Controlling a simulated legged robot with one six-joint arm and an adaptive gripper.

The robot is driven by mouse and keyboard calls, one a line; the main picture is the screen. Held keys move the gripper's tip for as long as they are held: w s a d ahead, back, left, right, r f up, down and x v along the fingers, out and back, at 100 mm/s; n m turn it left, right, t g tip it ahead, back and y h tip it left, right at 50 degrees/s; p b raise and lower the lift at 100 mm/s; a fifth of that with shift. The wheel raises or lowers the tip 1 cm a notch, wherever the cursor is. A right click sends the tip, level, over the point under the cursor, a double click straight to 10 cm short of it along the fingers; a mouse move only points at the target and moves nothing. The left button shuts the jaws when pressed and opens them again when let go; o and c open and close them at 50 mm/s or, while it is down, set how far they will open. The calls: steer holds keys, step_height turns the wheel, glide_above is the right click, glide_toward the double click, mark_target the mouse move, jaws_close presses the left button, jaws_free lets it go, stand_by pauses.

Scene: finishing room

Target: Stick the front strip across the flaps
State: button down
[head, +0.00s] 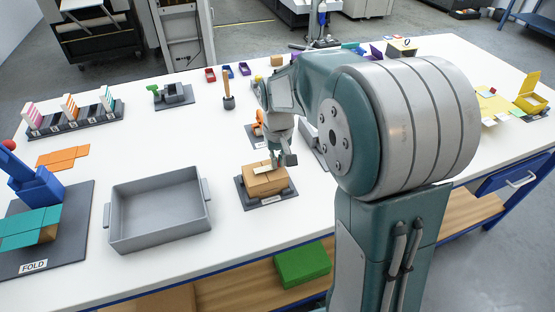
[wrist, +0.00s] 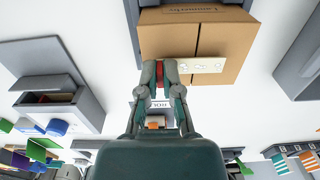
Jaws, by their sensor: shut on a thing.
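A brown cardboard box (head: 266,182) sits on a dark labelled mat (head: 243,196) in the middle of the table. It also shows in the wrist view (wrist: 222,38), with its flaps folded in and a seam between them. My gripper (head: 284,160) is at the box in the head view. In the wrist view, my gripper (wrist: 160,74) is shut, with a red piece between its fingertips. A cream strip with small marks, the front strip (wrist: 203,66), extends right from the fingers across the seam at the box's edge. I cannot tell whether it is stuck down.
A grey open tray (head: 160,241) stands left of the mat. A blue-and-teal folding fixture (head: 36,190) is at the far left, with orange flat pieces (head: 62,157) and a rack of coloured cards (head: 70,122) behind.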

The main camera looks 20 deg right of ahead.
steer(key=shift+f, duration=0.4)
stand_by(1.0)
steer(key=c, duration=0.7)
jaws_free()
steer(key=shift+o, duration=0.2)
steer(key=shift+o, duration=1.3)
steer(key=shift+r, duration=0.1)
steer(key=shift+r, duration=0.1)
steer(key=shift+r, duration=3.9)
